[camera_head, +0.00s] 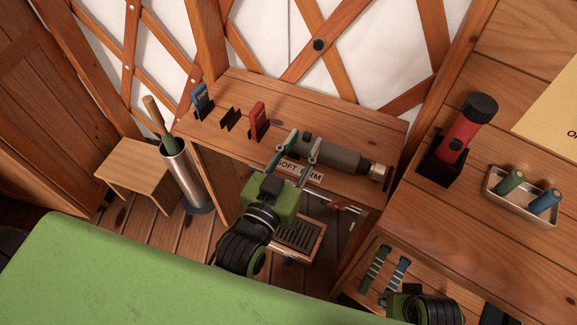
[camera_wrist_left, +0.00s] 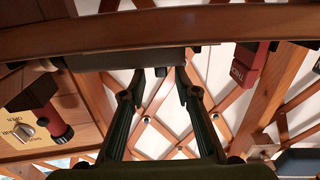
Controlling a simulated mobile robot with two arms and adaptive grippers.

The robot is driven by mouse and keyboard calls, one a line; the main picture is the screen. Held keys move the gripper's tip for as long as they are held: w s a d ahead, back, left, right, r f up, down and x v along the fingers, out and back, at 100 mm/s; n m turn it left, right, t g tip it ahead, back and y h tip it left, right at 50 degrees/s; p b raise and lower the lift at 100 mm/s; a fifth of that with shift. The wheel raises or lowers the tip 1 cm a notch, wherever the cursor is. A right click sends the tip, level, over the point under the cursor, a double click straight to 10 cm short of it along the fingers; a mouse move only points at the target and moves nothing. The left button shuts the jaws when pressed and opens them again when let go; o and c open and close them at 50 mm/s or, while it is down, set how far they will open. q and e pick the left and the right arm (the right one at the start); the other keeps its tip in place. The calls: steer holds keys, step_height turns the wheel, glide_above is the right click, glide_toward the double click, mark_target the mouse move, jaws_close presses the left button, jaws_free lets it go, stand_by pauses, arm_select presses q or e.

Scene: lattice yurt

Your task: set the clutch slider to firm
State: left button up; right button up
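A dark grey cylindrical tool (camera_head: 343,155) with a brass-coloured right end lies along the small wooden table. A white label (camera_head: 295,169) reading SOFT on the left and FIRM on the right is in front of it. My left gripper (camera_head: 304,138) is open at the tool's left part, its fingers spread around that area. In the left wrist view a grey bar-like body (camera_wrist_left: 125,62) spans above the open fingers (camera_wrist_left: 158,95), with a small dark knob (camera_wrist_left: 160,71) between them; it may be the slider. Contact cannot be told. My right gripper (camera_head: 398,303) is partly visible, fingers unclear.
A blue card holder (camera_head: 201,103), a black stand and a red holder (camera_head: 258,120) stand left of the tool. A red flashlight (camera_head: 463,137) and a metal tray (camera_head: 522,208) with two rolls are on the right table. A metal cylinder (camera_head: 184,174) stands left.

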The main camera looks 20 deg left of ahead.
arm_select(q)
steer(key=s+a, duration=0.1)
steer(key=s, duration=0.7)
steer(key=shift+s+a, duration=0.15)
steer(key=shift+s, duration=0.05)
